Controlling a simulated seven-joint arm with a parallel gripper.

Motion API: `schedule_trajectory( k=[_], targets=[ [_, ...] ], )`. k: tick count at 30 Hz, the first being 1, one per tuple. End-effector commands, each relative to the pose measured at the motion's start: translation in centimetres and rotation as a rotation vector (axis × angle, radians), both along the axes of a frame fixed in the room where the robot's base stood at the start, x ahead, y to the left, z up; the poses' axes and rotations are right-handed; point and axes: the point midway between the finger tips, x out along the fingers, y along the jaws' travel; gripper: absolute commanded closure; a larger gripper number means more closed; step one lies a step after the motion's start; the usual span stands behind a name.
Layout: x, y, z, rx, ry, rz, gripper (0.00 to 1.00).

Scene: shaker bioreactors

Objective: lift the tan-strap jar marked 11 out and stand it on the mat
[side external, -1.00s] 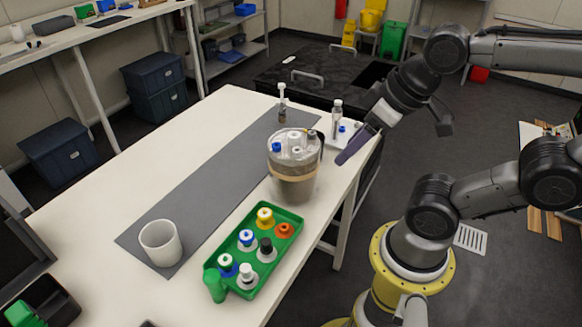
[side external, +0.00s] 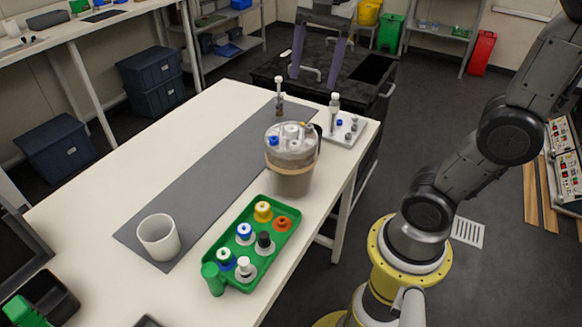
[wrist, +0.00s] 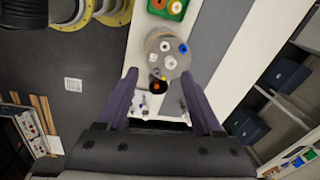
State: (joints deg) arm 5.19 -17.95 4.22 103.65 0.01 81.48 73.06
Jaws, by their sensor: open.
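In the wrist view the jar (wrist: 163,42) shows from above, ahead of my fingers. My gripper (side external: 315,79) is open and empty, with two purple fingers pointing down beyond the table's far end in the side view. In the wrist view my gripper (wrist: 159,74) has its fingers wide apart, with the jar's near rim appearing between and beyond the tips.
A green tray (side external: 292,232) of several capped bottles stands in front of the jar. A white cup (side external: 158,240) stands on the mat's near end. A small white rack (side external: 350,139) and a slim vial (side external: 279,97) stand near the jar. The mat's middle is clear.

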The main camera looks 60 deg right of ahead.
Motion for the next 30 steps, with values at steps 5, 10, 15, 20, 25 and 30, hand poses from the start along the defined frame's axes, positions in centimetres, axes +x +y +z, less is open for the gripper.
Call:
schedule_trajectory(
  k=[5, 10, 15, 20, 25, 30],
  targets=[
    [4.9, -1.9, -0.2, 0.022, 0.096, -0.159, 0.32],
    [6.7, -2.8, -1.8, 0.026, 0.141, -0.178, 0.32],
    [6.7, -3.1, -3.5, 0.028, 0.154, -0.183, 0.32],
    [6.7, -3.1, -6.6, 0.027, 0.155, -0.182, 0.32],
    [6.7, -3.1, -9.3, 0.028, 0.152, -0.181, 0.32],
    [6.8, -3.1, -10.6, 0.027, 0.149, -0.181, 0.32]
  ],
)
